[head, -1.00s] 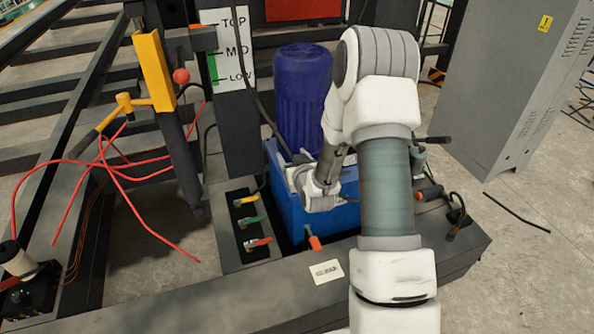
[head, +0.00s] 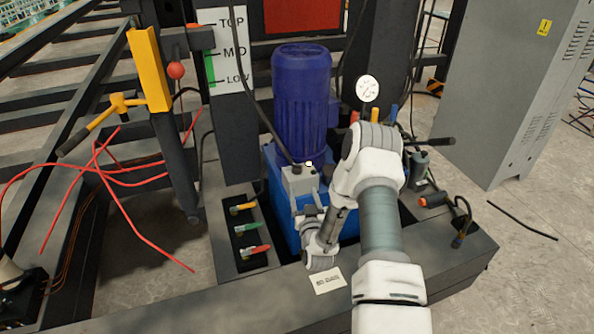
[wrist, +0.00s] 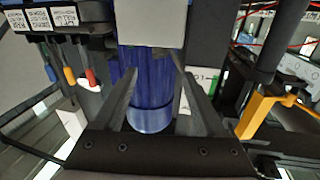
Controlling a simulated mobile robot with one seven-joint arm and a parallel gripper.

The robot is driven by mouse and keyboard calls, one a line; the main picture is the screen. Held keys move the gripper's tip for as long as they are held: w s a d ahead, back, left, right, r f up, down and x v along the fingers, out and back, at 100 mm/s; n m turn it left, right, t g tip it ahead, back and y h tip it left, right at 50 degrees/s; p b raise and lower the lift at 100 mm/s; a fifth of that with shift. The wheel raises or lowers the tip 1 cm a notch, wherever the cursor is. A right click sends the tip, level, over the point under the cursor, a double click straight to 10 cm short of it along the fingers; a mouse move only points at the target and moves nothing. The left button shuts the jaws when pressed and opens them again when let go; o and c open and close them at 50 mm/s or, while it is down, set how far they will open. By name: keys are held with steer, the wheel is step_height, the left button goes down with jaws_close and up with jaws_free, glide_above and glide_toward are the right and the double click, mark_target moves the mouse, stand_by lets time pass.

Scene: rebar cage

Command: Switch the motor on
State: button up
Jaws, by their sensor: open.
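The motor is a dark blue ribbed cylinder (head: 302,105) standing upright on a blue tank (head: 347,222). A small grey box (head: 299,181) with a pale knob or button (head: 308,163) on top sits in front of it. In the wrist view the blue motor (wrist: 150,112) shows between the fingers, and a plain grey face (wrist: 152,24), likely that box, covers the top middle. My gripper (wrist: 156,66) is open and empty, its fingers pointing toward that face. Contact cannot be told. In the head view my wrist is low in front of the box, and the fingers are hard to make out.
Yellow, green and red valve handles (head: 248,228) lie left of the tank. A round gauge (head: 368,89) and coloured levers stand behind my arm. A yellow lever bracket (head: 150,70) stands at left, near red cables (head: 125,205). A grey cabinet (head: 505,95) stands at right.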

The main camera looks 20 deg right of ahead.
mark_target(298, 171)
steer(key=w+b, duration=0.1)
steer(key=w, duration=0.2)
steer(key=w+d+b, duration=0.1)
steer(key=w, duration=0.3)
steer(key=w+d+b, duration=0.1)
steer(key=w, duration=0.3)
steer(key=shift+w+d+f, duration=0.1)
steer(key=shift+w+d, duration=0.05)
steer(key=shift+w, duration=0.1)
steer(key=shift+w+d, duration=0.15)
steer(key=shift+w, duration=0.7)
jaws_close()
